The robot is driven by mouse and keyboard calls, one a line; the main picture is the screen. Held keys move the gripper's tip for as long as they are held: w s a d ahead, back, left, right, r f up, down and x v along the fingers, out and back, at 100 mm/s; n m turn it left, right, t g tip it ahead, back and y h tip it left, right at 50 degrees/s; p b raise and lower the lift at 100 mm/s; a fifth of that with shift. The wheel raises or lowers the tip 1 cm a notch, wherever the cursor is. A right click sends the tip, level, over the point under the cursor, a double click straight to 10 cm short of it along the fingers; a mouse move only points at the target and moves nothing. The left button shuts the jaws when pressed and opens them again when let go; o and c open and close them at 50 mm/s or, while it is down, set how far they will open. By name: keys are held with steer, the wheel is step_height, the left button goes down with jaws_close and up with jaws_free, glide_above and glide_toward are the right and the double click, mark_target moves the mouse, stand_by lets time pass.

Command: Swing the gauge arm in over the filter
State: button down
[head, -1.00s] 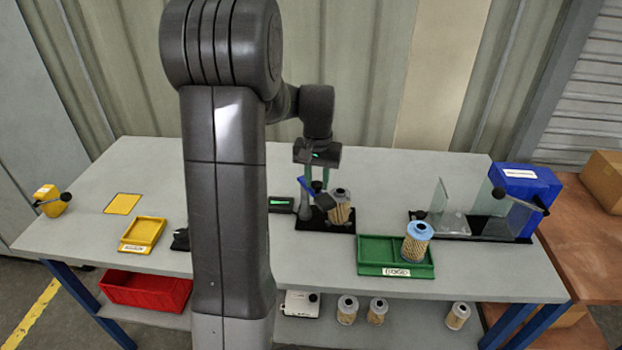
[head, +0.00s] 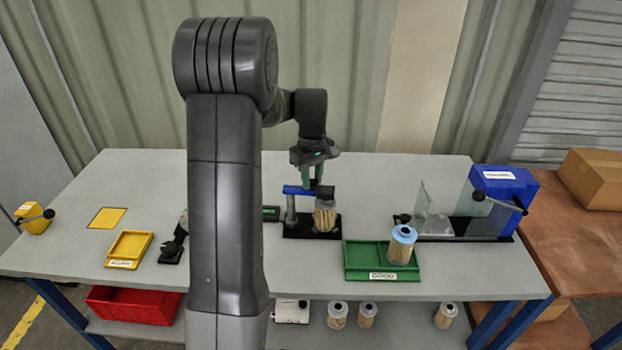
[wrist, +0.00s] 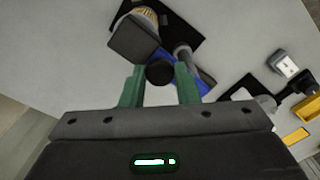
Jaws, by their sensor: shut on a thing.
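The gauge stands on a black base (head: 298,232) with a grey post (head: 291,208). Its blue gauge arm (head: 295,189) reaches right from the post and ends in a dark block (head: 325,192). A beige pleated filter (head: 325,217) stands upright on the base, right of the post. The dark block appears above the filter's top. In the wrist view the block (wrist: 135,38) covers much of the filter (wrist: 148,15). My gripper (head: 317,180) is shut on the gauge arm's black knob (wrist: 160,72), from above. Any gap between block and filter is hidden.
A green tray (head: 365,262) holds a blue-topped filter (head: 401,245) at the front right. A blue device (head: 505,185) with clear panels stands at the right. A yellow tray (head: 130,248) lies at the left. Clear table lies behind the gauge.

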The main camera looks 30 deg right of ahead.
mark_target(312, 180)
steer(key=shift+w+d+n, duration=0.15)
steer(key=shift+w+n, duration=0.1)
steer(key=shift+n, duration=0.15)
steer(key=shift+r, duration=0.1)
steer(key=c, duration=1.1)
jaws_free()
step_height(312, 180, up, 14)
steer(key=b, duration=0.1)
steer(key=shift+f, duration=0.2)
step_height(312, 180, down, 14)
steer(key=shift+r+p, duration=0.1)
steer(key=shift+p, duration=0.4)
